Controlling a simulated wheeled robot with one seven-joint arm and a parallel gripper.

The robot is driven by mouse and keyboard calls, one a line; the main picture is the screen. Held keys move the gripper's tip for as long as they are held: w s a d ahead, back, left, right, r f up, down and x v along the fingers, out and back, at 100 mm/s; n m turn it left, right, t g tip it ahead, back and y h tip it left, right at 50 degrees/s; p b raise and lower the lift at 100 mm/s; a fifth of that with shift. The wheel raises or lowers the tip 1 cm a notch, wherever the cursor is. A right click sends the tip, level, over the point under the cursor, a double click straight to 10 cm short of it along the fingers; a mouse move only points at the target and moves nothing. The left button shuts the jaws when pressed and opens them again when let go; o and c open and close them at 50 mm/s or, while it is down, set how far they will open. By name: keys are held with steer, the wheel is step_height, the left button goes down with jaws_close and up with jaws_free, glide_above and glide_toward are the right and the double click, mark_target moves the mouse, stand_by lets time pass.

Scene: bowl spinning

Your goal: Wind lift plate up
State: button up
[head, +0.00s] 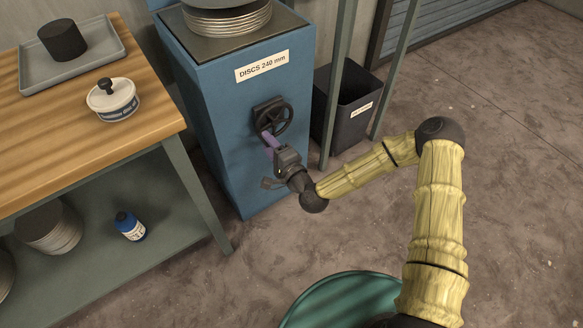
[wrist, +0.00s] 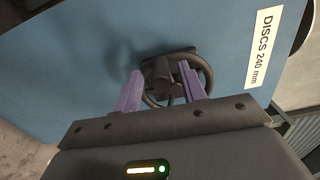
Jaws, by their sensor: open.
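The blue disc cabinet (head: 225,110) stands at the centre back with a "DISCS 240 mm" label. Its lift plate carries a stack of metal discs (head: 228,20) at the top. A dark handwheel (head: 284,118) is on the cabinet's front; it also shows in the wrist view (wrist: 203,68). My gripper (head: 270,142) is just in front of the handwheel. In the wrist view its purple fingers (wrist: 162,92) are open, one on each side of the wheel's hub area. I cannot tell whether they touch the wheel.
A wooden bench (head: 100,125) at left holds a grey tray (head: 75,62) with a black cylinder and a white tub (head: 112,106). A blue bottle (head: 130,226) stands on its lower shelf. A dark bin (head: 350,95) is right of the cabinet. The floor at right is clear.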

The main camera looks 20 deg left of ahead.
steer(key=p+v, duration=0.2)
steer(key=v, duration=1.4)
steer(key=shift+p, duration=0.35)
steer(key=shift+a, duration=0.1)
